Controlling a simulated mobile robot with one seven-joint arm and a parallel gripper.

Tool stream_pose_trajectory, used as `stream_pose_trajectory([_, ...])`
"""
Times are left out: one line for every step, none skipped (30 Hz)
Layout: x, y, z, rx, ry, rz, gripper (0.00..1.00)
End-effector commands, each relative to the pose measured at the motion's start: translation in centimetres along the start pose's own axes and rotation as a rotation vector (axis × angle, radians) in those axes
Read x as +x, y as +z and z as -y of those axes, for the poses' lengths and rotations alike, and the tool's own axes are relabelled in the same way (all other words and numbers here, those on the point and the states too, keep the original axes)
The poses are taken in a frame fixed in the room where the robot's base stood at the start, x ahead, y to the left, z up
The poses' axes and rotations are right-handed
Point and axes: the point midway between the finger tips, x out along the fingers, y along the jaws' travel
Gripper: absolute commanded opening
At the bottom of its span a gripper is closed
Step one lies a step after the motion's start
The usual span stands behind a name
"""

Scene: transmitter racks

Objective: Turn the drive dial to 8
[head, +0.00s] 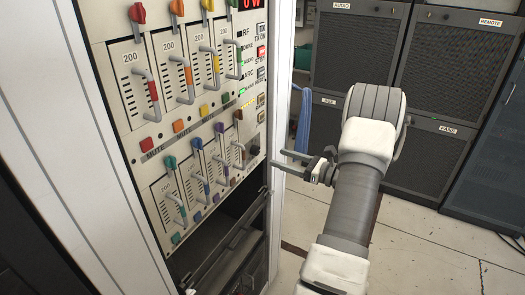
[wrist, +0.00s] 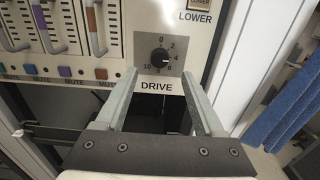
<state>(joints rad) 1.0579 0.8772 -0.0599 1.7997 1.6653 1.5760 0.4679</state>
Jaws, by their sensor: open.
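The drive dial (wrist: 160,55) is a small black round knob on a grey square plate, with numbers around it and the word DRIVE below. Its pointer is too small to read surely. In the head view the dial (head: 254,150) sits low on the right side of the cream panel. My gripper (wrist: 158,74) is open and empty. Its two fingers point at the panel, one below left and one below right of the dial, and do not visibly touch the knob. In the head view my gripper (head: 280,158) is just right of the panel edge.
Coloured slide levers (head: 187,70) with protruding handles fill the panel left of the dial. Below is a dark open bay (head: 225,225) with a bar handle. Dark cabinets (head: 355,50) stand behind; pale floor is clear at right.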

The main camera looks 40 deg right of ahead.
Motion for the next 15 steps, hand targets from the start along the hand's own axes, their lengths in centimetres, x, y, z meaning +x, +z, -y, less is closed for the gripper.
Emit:
stream_pose_trajectory([1.3,0.1,-0.1,0.000,0.004,-0.001,0.70])
stream_pose_trajectory([1.9,0.1,-0.1,0.000,0.004,-0.001,0.70])
stream_pose_trajectory([2.7,0.1,-0.1,0.000,0.005,0.000,0.70])
stream_pose_trajectory([3.3,0.1,-0.1,0.000,0.003,0.000,0.70])
stream_pose_trajectory([3.9,0.1,-0.1,0.000,0.004,-0.001,0.70])
stream_pose_trajectory([4.6,0.1,-0.1,0.000,0.004,-0.001,0.70])
stream_pose_trajectory([5.0,0.1,-0.1,0.000,0.003,0.000,0.70])
stream_pose_trajectory([5.5,0.1,-0.1,0.000,0.003,0.000,0.70])
stream_pose_trajectory([6.0,0.1,-0.1,-0.001,0.003,-0.001,0.70])
stream_pose_trajectory([6.3,0.0,-0.1,0.000,0.002,-0.001,0.70])
stream_pose_trajectory([6.6,0.0,0.0,0.000,0.001,-0.001,0.70])
stream_pose_trajectory([6.9,0.0,0.0,0.000,0.001,-0.001,0.70])
stream_pose_trajectory([7.1,0.0,0.0,0.000,0.001,-0.001,0.70])
stream_pose_trajectory([7.2,0.0,0.0,0.000,0.001,-0.001,0.70])
stream_pose_trajectory([7.4,0.0,-0.1,0.000,0.001,-0.001,0.70])
